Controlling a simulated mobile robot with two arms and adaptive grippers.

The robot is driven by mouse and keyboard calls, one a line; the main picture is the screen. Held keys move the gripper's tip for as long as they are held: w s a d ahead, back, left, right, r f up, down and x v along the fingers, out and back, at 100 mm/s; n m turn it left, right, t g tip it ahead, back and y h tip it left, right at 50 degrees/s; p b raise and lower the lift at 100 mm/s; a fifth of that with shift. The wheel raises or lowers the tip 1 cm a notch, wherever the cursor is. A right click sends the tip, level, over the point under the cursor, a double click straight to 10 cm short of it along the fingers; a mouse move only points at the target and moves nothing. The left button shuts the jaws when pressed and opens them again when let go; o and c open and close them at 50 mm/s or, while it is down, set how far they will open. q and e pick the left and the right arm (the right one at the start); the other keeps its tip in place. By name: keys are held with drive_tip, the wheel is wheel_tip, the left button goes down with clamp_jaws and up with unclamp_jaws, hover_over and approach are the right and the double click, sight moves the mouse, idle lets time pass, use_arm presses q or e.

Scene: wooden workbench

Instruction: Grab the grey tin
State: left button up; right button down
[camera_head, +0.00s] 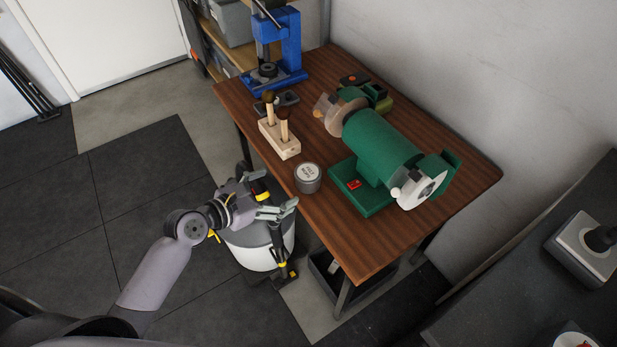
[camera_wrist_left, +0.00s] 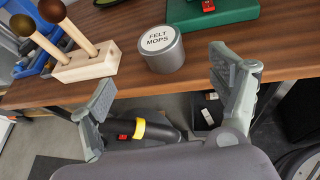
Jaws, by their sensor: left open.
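The grey tin (camera_head: 308,181) stands upright near the front left edge of the wooden workbench (camera_head: 350,238). It is round, with a white label on its lid. In the left wrist view the tin (camera_wrist_left: 161,50) sits ahead, and its label reads "FELT MOPS". My left gripper (camera_head: 283,210) is open and empty, just off the bench edge and short of the tin. In the left wrist view the fingers of my left gripper (camera_wrist_left: 165,95) are spread wide, with the tin beyond them and between their lines. My right gripper is not in view.
A wooden block with two handled tools (camera_head: 279,138) stands behind the tin. A green bench grinder (camera_head: 380,150) stands to its right. A blue press (camera_head: 277,50) is at the far end. A white and grey vacuum (camera_head: 262,248) stands on the floor below my gripper.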

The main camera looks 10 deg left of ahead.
sight(307, 176)
use_arm(q)
drive_tip(key=x, duration=0.5)
drive_tip(key=shift+w+d, duration=0.1)
drive_tip(key=shift+d, duration=0.05)
drive_tip(key=shift+b+x, duration=0.3)
drive_tip(key=shift+x, duration=0.6)
drive_tip(key=x, duration=0.4)
drive_tip(key=shift+w+f+b, duration=0.2)
drive_tip(key=shift+f+b, duration=0.15)
drive_tip(key=shift+f, duration=0.05)
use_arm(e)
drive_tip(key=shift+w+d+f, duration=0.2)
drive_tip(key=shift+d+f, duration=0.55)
use_arm(q)
drive_tip(key=shift+r, duration=0.1)
drive_tip(key=shift+c, duration=0.5)
drive_tip(key=c, duration=1.2)
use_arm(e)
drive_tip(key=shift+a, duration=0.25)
